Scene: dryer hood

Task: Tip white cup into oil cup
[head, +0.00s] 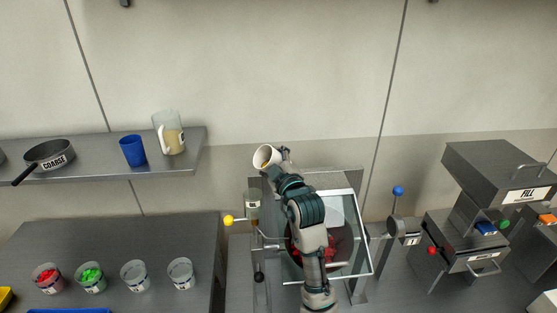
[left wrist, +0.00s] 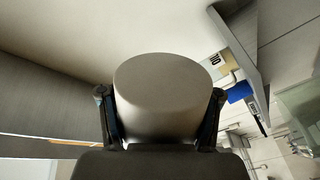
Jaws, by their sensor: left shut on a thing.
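The white cup (head: 264,156) is in the head view, its open mouth turned left and toward the camera, so it looks tilted. Something yellowish shows inside it. My left gripper (head: 281,156) is shut on the cup. In the left wrist view, the cup (left wrist: 160,92) sits between the two fingers (left wrist: 160,118), its round end facing the camera. A small clear container (head: 252,200), which looks like the oil cup, stands below and slightly left of the white cup in the head view, apart from it. My right gripper is not in view.
A yellow-knobbed lever (head: 228,220) is beside the clear container. A glass-sided hood (head: 362,235) with red pieces inside lies partly behind my arm. A shelf (head: 90,172) at left holds a pan, a blue cup and a jug. Several small cups stand on the left table (head: 150,235).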

